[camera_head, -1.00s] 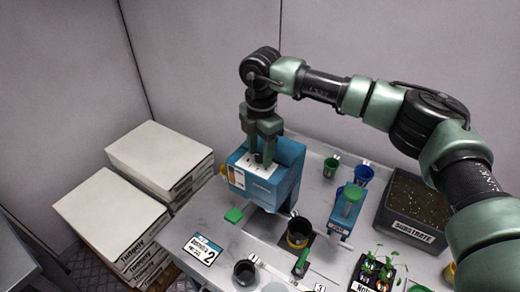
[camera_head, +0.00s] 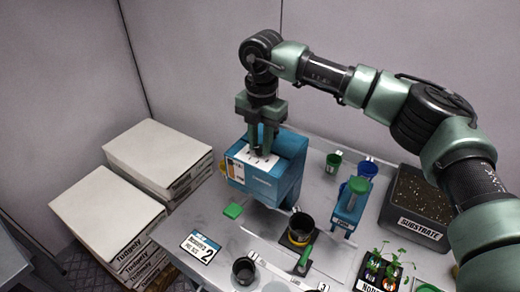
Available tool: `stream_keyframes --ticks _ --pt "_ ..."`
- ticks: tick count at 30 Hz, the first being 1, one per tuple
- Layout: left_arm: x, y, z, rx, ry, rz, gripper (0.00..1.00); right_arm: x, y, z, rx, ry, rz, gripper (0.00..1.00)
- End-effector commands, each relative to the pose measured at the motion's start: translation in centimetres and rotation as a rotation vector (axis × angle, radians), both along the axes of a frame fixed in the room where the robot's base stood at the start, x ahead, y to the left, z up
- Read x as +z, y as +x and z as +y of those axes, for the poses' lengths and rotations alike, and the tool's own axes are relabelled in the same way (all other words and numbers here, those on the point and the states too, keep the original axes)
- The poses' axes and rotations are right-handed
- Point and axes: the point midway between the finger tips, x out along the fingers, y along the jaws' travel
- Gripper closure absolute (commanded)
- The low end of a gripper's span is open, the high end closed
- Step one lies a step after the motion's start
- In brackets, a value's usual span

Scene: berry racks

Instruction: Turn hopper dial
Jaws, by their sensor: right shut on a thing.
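The blue hopper (camera_head: 277,183) stands on the bench, with a white marked panel (camera_head: 240,153) on its sloped top. My right gripper (camera_head: 261,153) reaches down from above onto this panel and is shut on the dial. The dial itself is mostly hidden between the dark fingertips, so its setting cannot be read. My left gripper is not in view.
A black pot (camera_head: 301,226) stands in front of the hopper, with a dark cup (camera_head: 244,270) nearer. A blue device with a green top (camera_head: 351,203), green and blue cups and a substrate bin (camera_head: 413,208) stand right. Stacked white boxes (camera_head: 158,157) are at left.

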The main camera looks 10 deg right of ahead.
Motion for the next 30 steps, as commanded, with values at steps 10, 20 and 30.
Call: stream_keyframes --ticks 10,20,30 --pt "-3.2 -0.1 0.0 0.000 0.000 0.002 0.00 -0.4 0.1 0.0 0.328 -0.002 0.000 1.00" --pt "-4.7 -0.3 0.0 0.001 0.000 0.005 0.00 -0.3 0.1 0.0 0.639 -0.001 0.002 1.00" --pt "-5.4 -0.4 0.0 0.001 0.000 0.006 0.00 -0.2 0.1 0.0 0.924 -0.001 0.002 1.00"
